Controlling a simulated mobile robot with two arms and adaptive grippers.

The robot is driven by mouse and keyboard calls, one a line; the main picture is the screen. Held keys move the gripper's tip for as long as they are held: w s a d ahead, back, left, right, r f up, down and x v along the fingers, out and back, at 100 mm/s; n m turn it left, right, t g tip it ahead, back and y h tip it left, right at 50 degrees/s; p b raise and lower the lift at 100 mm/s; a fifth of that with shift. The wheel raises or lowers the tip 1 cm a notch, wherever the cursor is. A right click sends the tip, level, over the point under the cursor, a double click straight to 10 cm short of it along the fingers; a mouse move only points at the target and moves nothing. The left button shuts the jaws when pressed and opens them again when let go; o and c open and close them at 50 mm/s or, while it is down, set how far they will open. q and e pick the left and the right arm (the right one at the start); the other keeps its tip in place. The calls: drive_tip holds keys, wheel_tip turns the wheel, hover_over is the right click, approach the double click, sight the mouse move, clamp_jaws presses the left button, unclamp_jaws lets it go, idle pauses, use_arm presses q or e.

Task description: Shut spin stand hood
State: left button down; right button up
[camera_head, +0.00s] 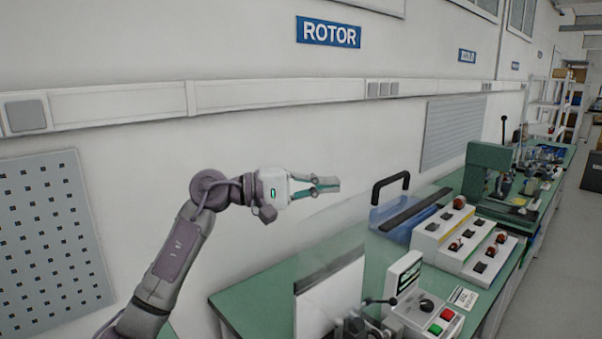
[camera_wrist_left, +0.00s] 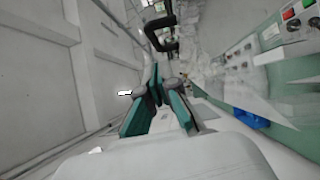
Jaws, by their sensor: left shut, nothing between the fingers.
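The spin stand hood (camera_head: 340,248) is a clear, faint panel over the green bench; its edges are hard to trace, so I cannot tell its exact angle. A black bar handle (camera_head: 390,186) stands up at its far side, and it also shows in the left wrist view (camera_wrist_left: 158,34). My left gripper (camera_head: 328,185) is shut and empty, in the air to the left of the handle, apart from it. Its teal fingers (camera_wrist_left: 157,82) point toward the handle in the wrist view. The stand's control box (camera_head: 425,308) has green and red buttons. My right gripper is not in view.
A white panel (camera_head: 330,303) stands at the near end of the green bench (camera_head: 250,302). A blue bin (camera_head: 392,229), a white switch console (camera_head: 436,238) and a green press (camera_head: 488,162) stand farther along. A white wall runs behind; the air around my gripper is free.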

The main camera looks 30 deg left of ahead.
sight(355, 202)
use_arm(q)
drive_tip(key=d+p, duration=0.1)
drive_tip(key=d, duration=0.1)
drive_tip(key=w+d+p, duration=0.1)
drive_tip(key=d, duration=0.1)
drive_tip(key=shift+d+r, duration=0.1)
drive_tip(key=shift+r, duration=0.1)
drive_tip(key=shift+s+d+p, duration=0.3)
drive_tip(key=shift+d+p, duration=0.15)
drive_tip(key=shift+d, duration=0.15)
drive_tip(key=shift+d+f, duration=0.1)
drive_tip(key=shift+f, duration=0.1)
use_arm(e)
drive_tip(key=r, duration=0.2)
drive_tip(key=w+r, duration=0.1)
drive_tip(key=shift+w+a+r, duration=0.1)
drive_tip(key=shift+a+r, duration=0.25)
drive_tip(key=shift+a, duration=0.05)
